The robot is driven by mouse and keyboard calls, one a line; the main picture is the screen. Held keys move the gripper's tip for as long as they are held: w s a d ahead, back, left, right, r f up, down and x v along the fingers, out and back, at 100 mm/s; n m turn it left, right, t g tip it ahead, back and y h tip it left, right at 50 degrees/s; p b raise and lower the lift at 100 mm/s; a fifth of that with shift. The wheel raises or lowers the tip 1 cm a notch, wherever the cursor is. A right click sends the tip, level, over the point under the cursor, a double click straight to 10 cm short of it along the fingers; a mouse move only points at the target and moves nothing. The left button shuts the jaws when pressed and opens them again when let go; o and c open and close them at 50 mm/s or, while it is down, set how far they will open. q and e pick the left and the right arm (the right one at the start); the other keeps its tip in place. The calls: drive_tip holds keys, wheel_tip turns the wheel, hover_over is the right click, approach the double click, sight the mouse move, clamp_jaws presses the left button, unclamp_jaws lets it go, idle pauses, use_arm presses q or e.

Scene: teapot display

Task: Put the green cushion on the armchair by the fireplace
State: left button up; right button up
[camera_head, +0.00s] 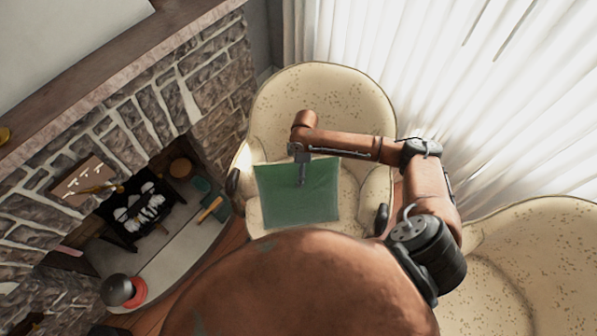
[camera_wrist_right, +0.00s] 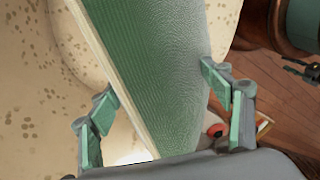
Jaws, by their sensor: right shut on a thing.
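The green cushion (camera_head: 325,195) shows as a flat green square in the head view, over the seat of the cream speckled armchair (camera_head: 325,90) beside the stone fireplace (camera_head: 150,110). I cannot tell whether it touches the seat. My right gripper (camera_head: 302,180) reaches over from the right and is shut on the cushion. In the right wrist view the cushion (camera_wrist_right: 165,60) runs edge-on between the two fingers of the right gripper (camera_wrist_right: 160,92), with the armchair's speckled fabric (camera_wrist_right: 40,75) behind it. My left gripper is not in view.
A second cream armchair (camera_head: 545,260) stands at the lower right. White curtains (camera_head: 340,30) hang behind the chairs. A hearth (camera_head: 190,245) with several small items lies at the left. Wooden floor (camera_wrist_right: 285,90) shows at the right in the wrist view.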

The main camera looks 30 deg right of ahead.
drive_tip(key=o, duration=2)
drive_tip(key=r, duration=0.4)
drive_tip(key=d+r+p, duration=0.1)
drive_tip(key=r, duration=0.3)
drive_tip(key=w+r, duration=0.1)
drive_tip(key=r, duration=0.3)
drive_tip(key=shift+d+p, duration=0.35)
drive_tip(key=shift+p, duration=0.05)
